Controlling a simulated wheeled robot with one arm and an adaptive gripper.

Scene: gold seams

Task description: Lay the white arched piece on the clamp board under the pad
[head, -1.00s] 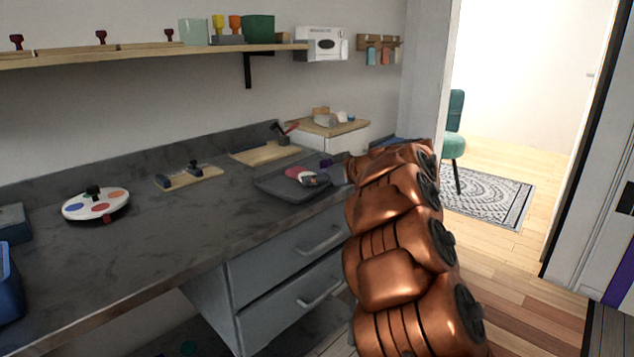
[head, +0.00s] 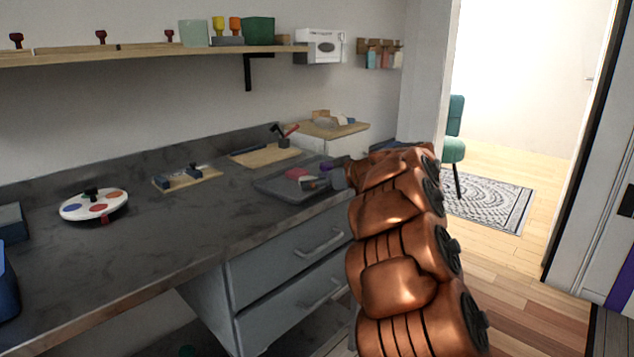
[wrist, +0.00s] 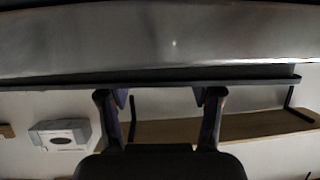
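The clamp board (head: 252,159) is a pale wooden board at the back of the counter. A black clamp with a red handle (head: 291,130) stands on it; the pad is too small to make out. I cannot identify the white arched piece for certain. A reddish piece (head: 298,174) and a small greyish piece lie in the dark tray (head: 276,191), and pale pieces (head: 334,120) lie on the wood-topped box. My gripper is at the tray's right side in the head view, partly hidden by my arm. In the wrist view its fingers (wrist: 161,98) are apart with nothing visible between them.
A grey surface with a dark edge (wrist: 150,84) fills the top of the wrist view. A small board with blue blocks (head: 204,175) and a white disc with coloured spots (head: 75,211) are on the counter. A shelf (head: 150,54) runs above. The counter's front is clear.

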